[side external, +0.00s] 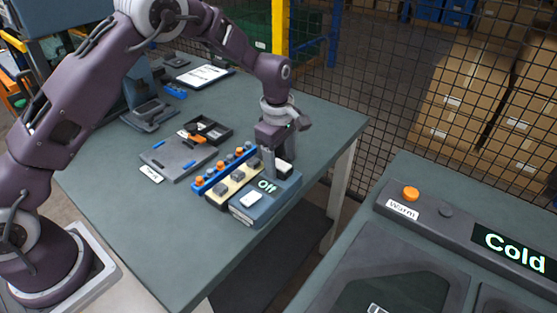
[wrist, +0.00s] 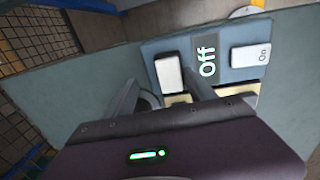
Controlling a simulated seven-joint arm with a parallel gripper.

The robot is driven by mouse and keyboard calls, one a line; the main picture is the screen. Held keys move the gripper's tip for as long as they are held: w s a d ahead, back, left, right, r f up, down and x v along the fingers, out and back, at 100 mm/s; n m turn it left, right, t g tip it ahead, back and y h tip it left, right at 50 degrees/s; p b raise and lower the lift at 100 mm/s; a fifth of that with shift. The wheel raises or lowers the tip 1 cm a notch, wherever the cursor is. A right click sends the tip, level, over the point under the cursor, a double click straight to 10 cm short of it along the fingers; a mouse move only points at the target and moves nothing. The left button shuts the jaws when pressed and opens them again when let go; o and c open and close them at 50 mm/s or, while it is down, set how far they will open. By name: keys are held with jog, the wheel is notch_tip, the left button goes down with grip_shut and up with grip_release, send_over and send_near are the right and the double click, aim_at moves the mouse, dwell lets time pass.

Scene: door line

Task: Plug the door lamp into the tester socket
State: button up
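The tester is a blue-grey block (side external: 244,214) at the table's right edge. Its dark display reads "Off" (side external: 267,187), also in the wrist view (wrist: 206,62). A white button marked "On" (wrist: 250,56) is at one end. A white block (wrist: 168,73), which may be the door lamp, is at the other end; it also shows in the side view (side external: 285,165). Whether it is seated in a socket is unclear. My gripper (side external: 270,175) points down at this end.
Beside the tester lie a cream block with grey parts (side external: 230,181) and a blue strip with orange and grey knobs (side external: 216,177). A grey tray (side external: 178,157) and a black open box (side external: 209,131) lie farther left. The table's near part is clear. A second bench (side external: 335,268) stands right, across a gap.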

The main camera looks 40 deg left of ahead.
jog(key=shift+s+r, duration=0.15)
jog(key=shift+r, duration=1.6)
jog(key=shift+s+r, duration=0.15)
jog(key=shift+r, duration=1.6)
jog(key=shift+d+r, duration=0.1)
jog(key=shift+r, duration=0.25)
jog(key=c, duration=0.3)
jog(key=r, duration=0.2)
jog(key=d+r+g, duration=0.1)
jog(key=shift+s+r, duration=0.15)
jog(key=shift+s, duration=0.25)
jog(key=c, duration=0.7)
notch_tip(320, 180, down, 8)
jog(key=shift+r, duration=0.1)
grip_shut()
jog(key=shift+f, duration=0.35)
jog(key=shift+r, duration=3.55)
notch_tip(320, 180, up, 7)
